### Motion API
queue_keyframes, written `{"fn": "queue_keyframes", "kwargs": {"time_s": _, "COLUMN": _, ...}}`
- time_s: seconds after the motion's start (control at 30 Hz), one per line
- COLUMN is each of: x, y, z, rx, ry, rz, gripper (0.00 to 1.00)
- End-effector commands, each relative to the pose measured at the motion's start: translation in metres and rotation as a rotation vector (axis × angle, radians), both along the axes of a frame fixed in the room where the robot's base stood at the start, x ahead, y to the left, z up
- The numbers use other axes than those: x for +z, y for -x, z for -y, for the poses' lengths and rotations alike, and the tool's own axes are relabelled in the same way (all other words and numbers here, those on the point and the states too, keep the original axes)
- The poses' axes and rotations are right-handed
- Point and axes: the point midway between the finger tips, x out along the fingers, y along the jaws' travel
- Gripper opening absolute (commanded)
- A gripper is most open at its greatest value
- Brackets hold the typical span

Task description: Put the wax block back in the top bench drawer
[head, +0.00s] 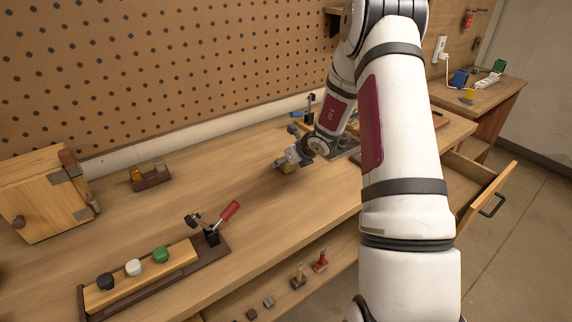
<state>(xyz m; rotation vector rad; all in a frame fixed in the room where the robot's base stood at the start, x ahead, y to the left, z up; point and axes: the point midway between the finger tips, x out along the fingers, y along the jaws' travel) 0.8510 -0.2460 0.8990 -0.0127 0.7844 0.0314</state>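My gripper (284,164) is low over the middle of the workbench top, at the end of my arm. A small tan-yellow block (288,169), perhaps the wax block, shows at its fingertips; it is too small to tell whether the fingers grip it or are only around it. The bench drawer (487,207) at the right end is pulled open, with its dark handle facing right. My arm hides part of the drawer and its inside.
A wooden box (42,196) and an amber piece in a dark holder (151,178) stand at left. A toggle clamp with red handle (228,211) and a rack of coloured knobs (133,267) lie in front. Small items sit on the lower shelf (283,290).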

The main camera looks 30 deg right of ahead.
Motion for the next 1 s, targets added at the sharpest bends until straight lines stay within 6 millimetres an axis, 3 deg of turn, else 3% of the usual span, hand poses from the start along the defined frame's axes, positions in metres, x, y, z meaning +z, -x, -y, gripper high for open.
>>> {"fn": "queue_keyframes", "kwargs": {"time_s": 0.03, "x": 0.0, "y": 0.0, "z": 0.0, "rx": 0.0, "ry": 0.0, "rz": 0.0, "gripper": 0.54}}
{"fn": "queue_keyframes", "kwargs": {"time_s": 0.27, "x": 0.0, "y": 0.0, "z": 0.0, "rx": 0.0, "ry": 0.0, "rz": 0.0, "gripper": 0.04}}
{"fn": "queue_keyframes", "kwargs": {"time_s": 0.67, "x": 0.004, "y": 0.0, "z": 0.0, "rx": 0.001, "ry": 0.001, "rz": 0.001, "gripper": 0.04}}
{"fn": "queue_keyframes", "kwargs": {"time_s": 0.97, "x": 0.041, "y": 0.0, "z": 0.001, "rx": 0.001, "ry": 0.004, "rz": 0.003, "gripper": 0.04}}
{"fn": "queue_keyframes", "kwargs": {"time_s": 1.0, "x": 0.036, "y": 0.009, "z": -0.003, "rx": 0.001, "ry": 0.002, "rz": -0.004, "gripper": 0.04}}
